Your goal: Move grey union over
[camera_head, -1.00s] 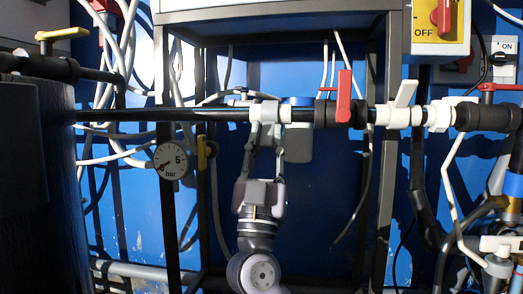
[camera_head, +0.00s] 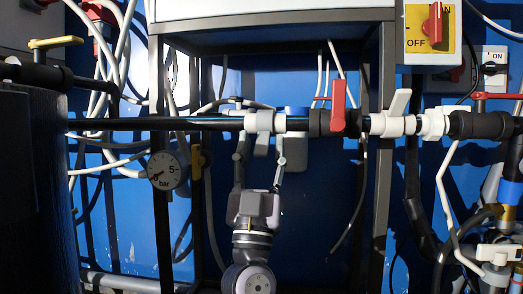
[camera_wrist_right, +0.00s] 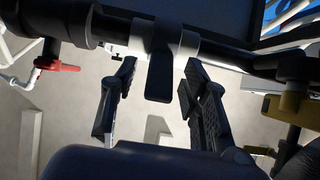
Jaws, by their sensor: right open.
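A light grey union (camera_head: 265,121) sits on the black horizontal pipe (camera_head: 200,123), left of a dark valve (camera_head: 319,123) with a red handle. In the right wrist view the pale fitting (camera_wrist_right: 186,42) shows at the top, on the dark pipe. My right gripper (camera_head: 262,141) is upright below the union, its two fingers spread apart and pointing up. The right wrist view shows it (camera_wrist_right: 158,68) open, with a dark block (camera_wrist_right: 159,78) hanging between the fingers. I cannot tell whether the fingertips touch the union. My left gripper is not in view.
A white valve (camera_head: 387,125) and black fittings (camera_head: 480,125) continue the pipe to the right. A pressure gauge (camera_head: 163,170) hangs at left. Grey frame posts (camera_head: 384,200) flank the gripper. Loose cables and a blue wall (camera_head: 330,180) lie behind.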

